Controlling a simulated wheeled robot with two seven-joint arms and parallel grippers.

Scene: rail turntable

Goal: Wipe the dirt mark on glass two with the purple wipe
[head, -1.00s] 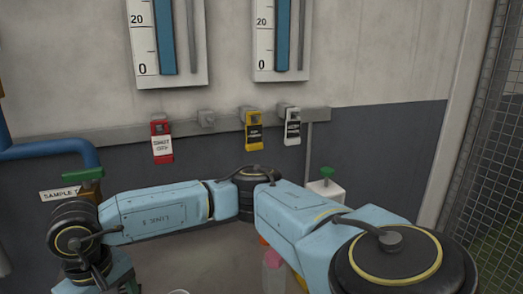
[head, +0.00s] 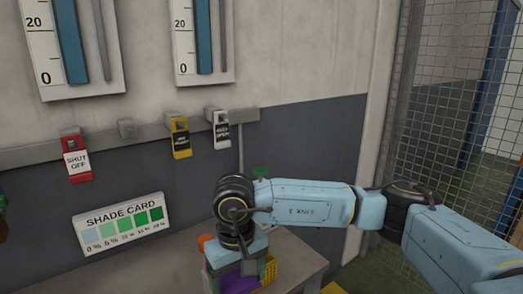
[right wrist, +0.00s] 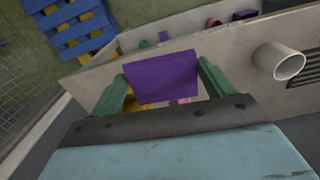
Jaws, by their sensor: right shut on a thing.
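My right gripper (head: 240,272) points down over the bench at the bottom middle of the head view. It is shut on the purple wipe (head: 238,285), which also shows between the green fingers in the right wrist view (right wrist: 162,77). Two wall gauges with blue columns hang at the upper left: a left gauge glass (head: 70,40) and a right gauge glass (head: 203,35). Their tops are cut off. No label shows which is glass two, and I see no dirt mark. The gripper is well below and apart from both. My left gripper is out of view.
A rail with red (head: 76,158), yellow (head: 179,140) and white (head: 219,130) tags runs below the gauges. A shade card (head: 122,224) stands at the left. A yellow basket (head: 269,270) is beside the gripper. A mesh fence (head: 445,110) stands at the right.

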